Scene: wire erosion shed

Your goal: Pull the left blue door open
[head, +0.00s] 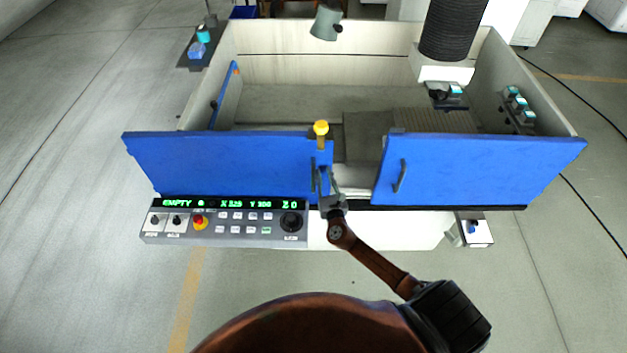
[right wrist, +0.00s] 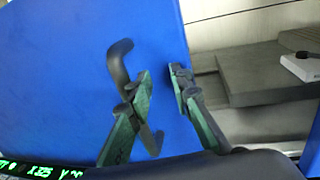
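The left blue door (head: 225,165) is a flat panel on the front of the machine's tank. A gap separates its right edge from the right blue door (head: 480,172). The left door's dark bent handle (right wrist: 119,62) shows in the right wrist view. My right gripper (head: 325,180) is at the left door's right end, by that handle. In the right wrist view its green-padded fingers (right wrist: 164,85) are spread apart. The left finger overlaps the handle's middle, and the handle's lower end shows between the fingers. I cannot tell whether they touch. My left gripper is out of view.
A control panel (head: 222,229) with green readouts and a red knob sits just below the left door. A yellow-topped post (head: 321,133) stands behind the door's right end. The right door has its own handle (head: 400,176). Open floor (head: 70,250) lies left.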

